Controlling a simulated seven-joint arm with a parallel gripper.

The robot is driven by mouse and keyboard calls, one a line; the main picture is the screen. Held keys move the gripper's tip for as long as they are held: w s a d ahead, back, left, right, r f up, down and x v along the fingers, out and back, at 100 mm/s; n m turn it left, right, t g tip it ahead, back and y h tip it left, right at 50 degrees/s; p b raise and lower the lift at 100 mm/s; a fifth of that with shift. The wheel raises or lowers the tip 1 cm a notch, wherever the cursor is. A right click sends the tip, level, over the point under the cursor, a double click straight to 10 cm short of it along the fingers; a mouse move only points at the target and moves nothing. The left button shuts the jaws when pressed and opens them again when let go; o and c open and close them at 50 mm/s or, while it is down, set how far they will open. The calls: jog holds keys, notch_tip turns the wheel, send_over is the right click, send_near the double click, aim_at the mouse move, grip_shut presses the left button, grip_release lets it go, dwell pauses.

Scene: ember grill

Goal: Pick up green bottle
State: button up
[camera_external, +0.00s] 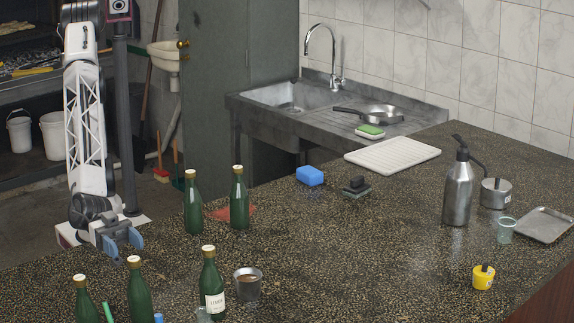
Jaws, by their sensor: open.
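Several green bottles with pale caps stand upright on the dark speckled counter. Two stand near the counter's left edge: one green bottle (193,205) and, to its right, another (238,202). Nearer the camera stand a labelled green bottle (211,282), a green bottle (139,292) and a further one (85,300), the last two cut off by the bottom edge. My gripper (124,246) is at the left, pointing down, with its blue fingers apart and empty. It is left of the two edge bottles and apart from every bottle.
A metal cup (247,284) stands beside the labelled bottle. A blue sponge (310,175), dark block (356,187) and white drainboard (392,155) lie farther back. A steel flask (457,190), small pot (496,193), glass (505,230), tray (545,225) and yellow cup (483,277) stand right. The counter's middle is clear.

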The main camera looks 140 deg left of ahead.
aim_at(138, 268)
jog(key=shift+w+d+f+t+y, duration=0.45)
jog(key=shift+w+d+f, duration=0.2)
jog(key=shift+d+f, duration=0.3)
jog(key=shift+w+a, duration=0.1)
jog(key=shift+w, duration=1.15)
jog(key=shift+w+a, duration=0.15)
jog(key=shift+w, duration=2.45)
grip_shut()
